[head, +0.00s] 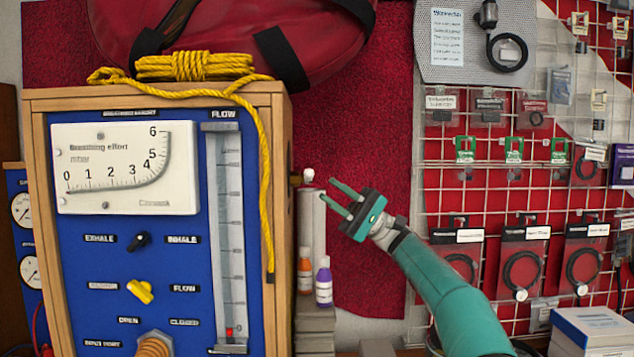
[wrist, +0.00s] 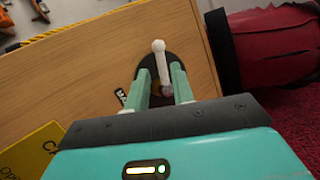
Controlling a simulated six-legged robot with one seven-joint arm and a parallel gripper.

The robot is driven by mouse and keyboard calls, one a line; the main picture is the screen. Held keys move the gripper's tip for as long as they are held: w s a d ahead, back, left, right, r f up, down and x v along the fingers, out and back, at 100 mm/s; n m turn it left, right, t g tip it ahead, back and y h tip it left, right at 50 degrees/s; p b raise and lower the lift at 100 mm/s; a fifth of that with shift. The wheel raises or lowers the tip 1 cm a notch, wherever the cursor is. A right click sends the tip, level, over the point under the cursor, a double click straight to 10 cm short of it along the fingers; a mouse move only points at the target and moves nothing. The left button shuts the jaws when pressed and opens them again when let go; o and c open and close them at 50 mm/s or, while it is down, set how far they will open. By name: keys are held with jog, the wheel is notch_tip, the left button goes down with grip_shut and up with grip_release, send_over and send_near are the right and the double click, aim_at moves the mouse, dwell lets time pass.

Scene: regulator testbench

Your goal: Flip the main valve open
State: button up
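The main valve appears to be the white lever with a round tip (wrist: 158,47) on a dark round base, on the wooden side of the cabinet. In the head view its white end (head: 308,175) shows at the cabinet's right side. My gripper (head: 328,190) is just right of it, with its two green fingers apart. In the wrist view my gripper (wrist: 161,72) has one finger on each side of the lever. The lever's lower part lies between the fingers, and I cannot tell whether either touches it. The gripper is open.
The regulator test cabinet (head: 275,190) has a blue front with gauges and switches. Yellow rope (head: 265,170) hangs over its right front edge. Small orange (head: 305,273) and purple (head: 324,283) bottles stand below the valve. A wire rack (head: 520,190) with hanging packages is at right.

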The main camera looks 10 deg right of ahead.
jog(key=v, duration=0.6)
jog(key=shift+d+f, duration=0.15)
jog(key=shift+d, duration=0.05)
